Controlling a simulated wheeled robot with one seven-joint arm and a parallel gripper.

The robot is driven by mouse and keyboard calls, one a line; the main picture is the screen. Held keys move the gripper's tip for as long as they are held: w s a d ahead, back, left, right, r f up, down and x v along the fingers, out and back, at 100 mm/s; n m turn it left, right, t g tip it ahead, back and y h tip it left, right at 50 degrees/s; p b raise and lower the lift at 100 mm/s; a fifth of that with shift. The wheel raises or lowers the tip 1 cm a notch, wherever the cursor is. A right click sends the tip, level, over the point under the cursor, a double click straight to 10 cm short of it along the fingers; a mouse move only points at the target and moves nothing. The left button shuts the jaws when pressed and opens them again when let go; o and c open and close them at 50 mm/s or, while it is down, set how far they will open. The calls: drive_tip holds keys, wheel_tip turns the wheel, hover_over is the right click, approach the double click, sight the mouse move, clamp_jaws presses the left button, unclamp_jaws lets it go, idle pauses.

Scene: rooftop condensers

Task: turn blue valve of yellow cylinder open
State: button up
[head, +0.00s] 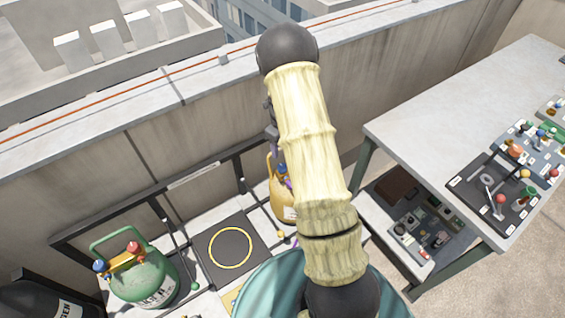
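The yellow cylinder (279,207) stands in the middle of the head view, with its right side hidden behind my arm. It has a yellow handle frame at its top left. A small blue knob (281,169) shows at its top, close to the left edge of my arm. A purple part (288,183) sits just below the knob. I cannot tell how far the valve is turned. My gripper's fingers do not show; my own arm covers that area. Small dark parts stick out on the left of my arm, above the cylinder, and I cannot tell what they are.
A green cylinder (147,283) with red and blue knobs stands at lower left, a black cylinder (40,300) in the corner. A black mat with a yellow ring (231,248) lies between the cylinders. A parapet (160,130) runs behind. A table (430,120) with trays stands right.

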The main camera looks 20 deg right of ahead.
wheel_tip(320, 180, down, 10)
drive_tip(key=p, duration=0.2)
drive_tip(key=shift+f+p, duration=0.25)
drive_tip(key=shift+p, duration=0.1)
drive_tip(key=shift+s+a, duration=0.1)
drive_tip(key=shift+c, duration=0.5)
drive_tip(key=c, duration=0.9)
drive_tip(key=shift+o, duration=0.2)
